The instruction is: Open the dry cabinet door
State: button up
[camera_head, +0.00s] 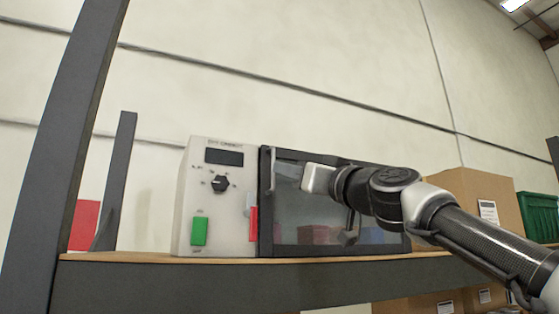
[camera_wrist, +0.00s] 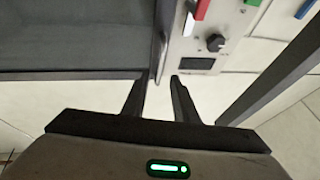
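The dry cabinet (camera_head: 222,152) stands on a wooden shelf, with a pale control panel at its left. Its dark-framed glass door (camera_head: 330,250) at the right looks closed; the glass (camera_wrist: 70,35) also shows in the wrist view. A slim upright handle (camera_head: 272,170) runs along the door's left edge; in the wrist view the handle (camera_wrist: 163,40) lies ahead of my fingers. My gripper (camera_head: 285,172) is in front of the door's upper left. In the wrist view my gripper (camera_wrist: 159,80) has its fingers apart, with the handle's near end around the gap. Contact cannot be told.
The panel has a black knob (camera_head: 220,183), a green switch (camera_head: 200,231) and a red piece (camera_head: 253,223). The shelf board (camera_head: 130,257) has a dark upright post (camera_head: 75,130) at left. Cardboard boxes (camera_head: 475,200) and a green crate (camera_head: 538,215) stand at right.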

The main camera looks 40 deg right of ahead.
jog(key=p+x, duration=0.1)
jog(key=x, duration=0.4)
grip_shut()
dwell(1.4)
